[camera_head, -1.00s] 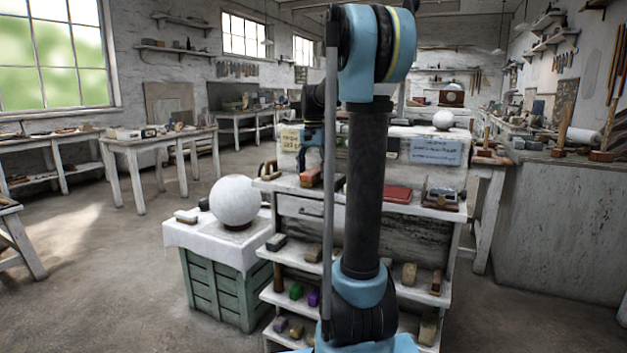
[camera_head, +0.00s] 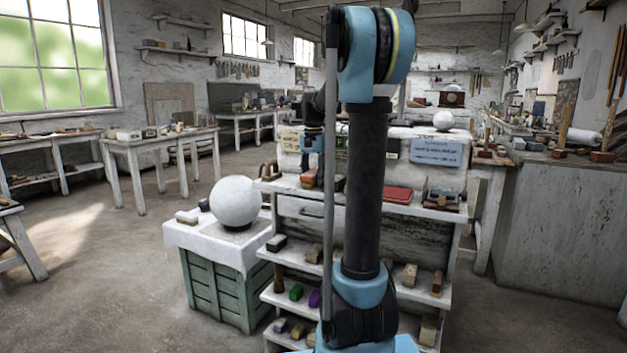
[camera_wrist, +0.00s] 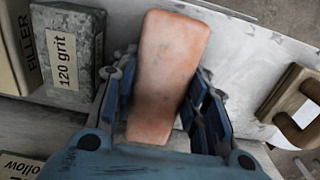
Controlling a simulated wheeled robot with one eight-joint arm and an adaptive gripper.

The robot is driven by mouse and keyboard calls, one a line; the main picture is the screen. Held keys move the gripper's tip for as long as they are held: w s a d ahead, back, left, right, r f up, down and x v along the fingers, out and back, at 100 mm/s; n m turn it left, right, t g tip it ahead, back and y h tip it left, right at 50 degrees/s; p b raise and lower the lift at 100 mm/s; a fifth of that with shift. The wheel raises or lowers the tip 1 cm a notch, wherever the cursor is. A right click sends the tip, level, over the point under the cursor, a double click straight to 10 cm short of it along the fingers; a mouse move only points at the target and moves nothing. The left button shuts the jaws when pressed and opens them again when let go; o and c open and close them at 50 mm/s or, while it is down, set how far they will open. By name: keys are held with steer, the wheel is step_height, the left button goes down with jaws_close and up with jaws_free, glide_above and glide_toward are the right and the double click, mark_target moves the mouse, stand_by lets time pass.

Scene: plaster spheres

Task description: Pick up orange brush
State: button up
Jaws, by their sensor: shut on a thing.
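The orange brush (camera_wrist: 168,70) is a worn, rounded orange block that stands between the two blue fingers of my gripper (camera_wrist: 165,90) in the wrist view. The fingers press on its two long sides. In the head view a small part of the brush (camera_head: 309,180) shows below my gripper (camera_head: 312,158), over the top of the white shelf unit (camera_head: 400,209). My arm hides part of this area. I cannot tell whether the brush still touches the shelf top.
A grey 120 grit block (camera_wrist: 75,50) lies left of my gripper and a wooden tool (camera_wrist: 293,105) lies right. A red flat box (camera_head: 397,195) sits farther right on the unit. A white sphere (camera_head: 235,202) stands on a cloth-covered green crate (camera_head: 215,288) at left.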

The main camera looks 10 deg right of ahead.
mark_target(312, 172)
steer(key=shift+s+a+r, duration=0.2)
steer(key=shift+s+r, duration=0.1)
steer(key=shift+r, duration=0.05)
step_height(312, 172, up, 6)
steer(key=s+a, duration=1.1)
steer(key=s, duration=0.4)
steer(key=shift+s+a+r, duration=0.15)
steer(key=shift+s, duration=0.15)
